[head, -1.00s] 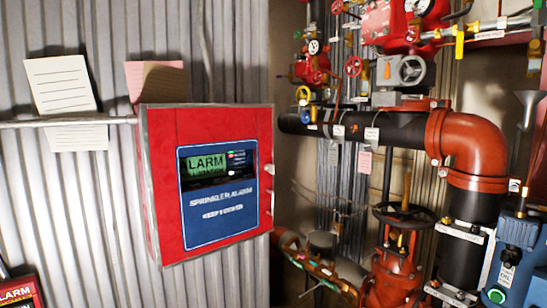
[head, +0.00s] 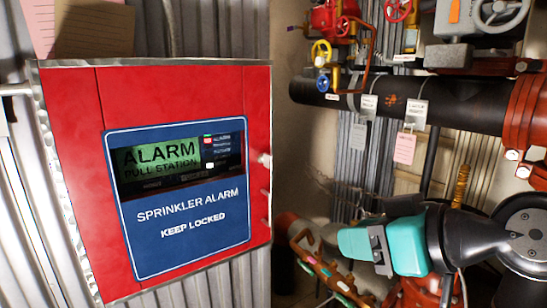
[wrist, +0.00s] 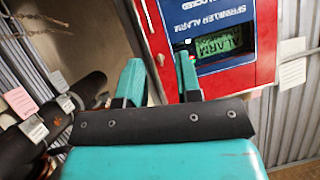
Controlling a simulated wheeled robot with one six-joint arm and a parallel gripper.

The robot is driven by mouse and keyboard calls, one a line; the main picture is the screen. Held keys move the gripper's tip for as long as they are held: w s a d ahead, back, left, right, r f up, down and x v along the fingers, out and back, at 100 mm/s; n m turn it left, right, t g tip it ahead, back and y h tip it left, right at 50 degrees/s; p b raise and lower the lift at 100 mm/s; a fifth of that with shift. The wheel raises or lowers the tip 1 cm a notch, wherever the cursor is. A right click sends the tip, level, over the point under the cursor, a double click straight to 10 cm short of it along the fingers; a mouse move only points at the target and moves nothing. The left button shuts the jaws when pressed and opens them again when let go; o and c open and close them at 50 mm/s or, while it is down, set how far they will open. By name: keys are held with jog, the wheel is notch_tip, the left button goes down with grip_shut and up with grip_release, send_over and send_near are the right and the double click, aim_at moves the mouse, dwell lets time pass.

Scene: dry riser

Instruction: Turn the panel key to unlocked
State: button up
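The red alarm panel (head: 85,120) hangs on the corrugated wall at the left of the head view. Its blue front plate (head: 192,240) reads "SPRINKLER ALARM KEEP LOCKED" below a green-lit display. A small pale fitting (head: 264,158) sticks out at the panel's right edge; I cannot tell whether it is the key or how it is turned. My teal gripper (head: 352,243) is right of the panel and apart from it in the head view. In the wrist view my gripper (wrist: 159,70) has its two fingers apart, nothing between them, pointing toward the panel (wrist: 155,30).
A black pipe (head: 350,97) with hanging tags crosses above my gripper and meets a red elbow (head: 525,110). Valves stand above it. Red and orange fittings (head: 315,265) lie below left of my gripper. Paper notes (head: 95,30) hang above the panel.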

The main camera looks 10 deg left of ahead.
jog(key=w+a+r+t+y, duration=0.2)
jog(key=w+a+r+t, duration=0.2)
jog(key=t+y+p, duration=0.1)
jog(key=p, duration=0.6)
send_near(272, 158)
jog(key=x, duration=0.9)
jog(key=shift+w+a+r, duration=0.1)
jog(key=shift+w+a, duration=0.45)
jog(key=shift+a, duration=0.05)
grip_shut()
